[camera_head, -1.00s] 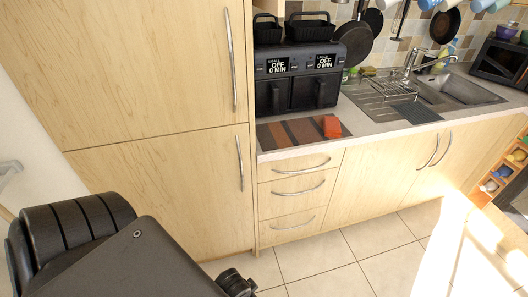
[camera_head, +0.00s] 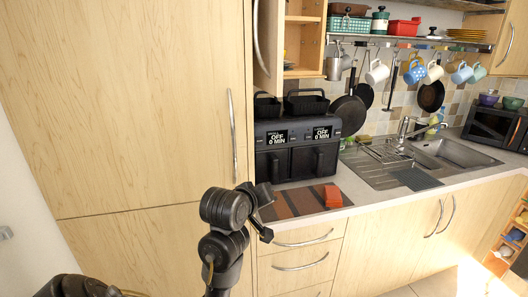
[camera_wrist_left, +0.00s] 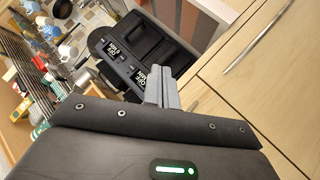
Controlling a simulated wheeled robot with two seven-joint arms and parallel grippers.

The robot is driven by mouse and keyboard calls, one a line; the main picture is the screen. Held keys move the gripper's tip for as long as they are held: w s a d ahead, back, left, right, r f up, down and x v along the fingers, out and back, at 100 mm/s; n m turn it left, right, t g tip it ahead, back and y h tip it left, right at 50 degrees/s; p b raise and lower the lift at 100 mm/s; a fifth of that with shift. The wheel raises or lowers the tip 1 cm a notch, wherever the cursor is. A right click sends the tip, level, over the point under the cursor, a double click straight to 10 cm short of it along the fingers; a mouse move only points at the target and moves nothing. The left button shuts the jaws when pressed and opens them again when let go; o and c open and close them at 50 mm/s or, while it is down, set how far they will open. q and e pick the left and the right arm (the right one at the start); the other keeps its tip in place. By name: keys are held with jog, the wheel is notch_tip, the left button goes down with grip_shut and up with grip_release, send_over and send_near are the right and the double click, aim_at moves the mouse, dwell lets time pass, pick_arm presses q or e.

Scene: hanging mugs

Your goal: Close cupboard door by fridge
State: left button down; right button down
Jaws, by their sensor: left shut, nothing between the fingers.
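The wall cupboard door (camera_head: 267,50) is pale wood with a long curved metal handle (camera_head: 256,40). It stands open at the top of the head view, beside the tall wood-fronted unit (camera_head: 150,110); the cupboard's shelves (camera_head: 300,42) show to its right. The door's top is cut off. My left gripper (camera_head: 259,212) is below the door, in front of the black air fryer and the counter edge, apart from the door. In the left wrist view its fingers (camera_wrist_left: 162,88) are together with nothing between them. My right gripper is not in view.
Mugs and pans hang from a rail to the right. The tall unit's handle (camera_head: 233,135) sticks out near my arm.

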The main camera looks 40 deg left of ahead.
aim_at(270, 90)
pick_arm(q)
jog(key=s+a+r+n+t+y, duration=0.1)
jog(key=a+r+n+t, duration=0.15)
jog(key=r, duration=0.55)
jog(key=s+a+r+n+t, duration=0.15)
jog(key=r+n, duration=0.25)
jog(key=r, duration=0.5)
jog(key=s+a+r+n+t+y, duration=0.1)
jog(key=a+r+n, duration=0.25)
jog(key=r, duration=0.45)
jog(key=p+x, duration=0.1)
jog(key=x, duration=0.5)
jog(key=p+x, duration=0.1)
jog(key=x, duration=0.2)
jog(key=shift+w+d+r+p, duration=0.2)
jog(key=shift+w+d+p, duration=0.1)
jog(key=shift+w, duration=0.1)
jog(key=shift+w+d+p, duration=0.45)
jog(key=shift+w+p, duration=0.2)
jog(key=shift+w, duration=0.25)
jog(key=shift+w+d+p, duration=0.4)
jog(key=shift+w+p, duration=0.2)
jog(key=shift+w, duration=0.3)
jog(key=shift+f, duration=0.1)
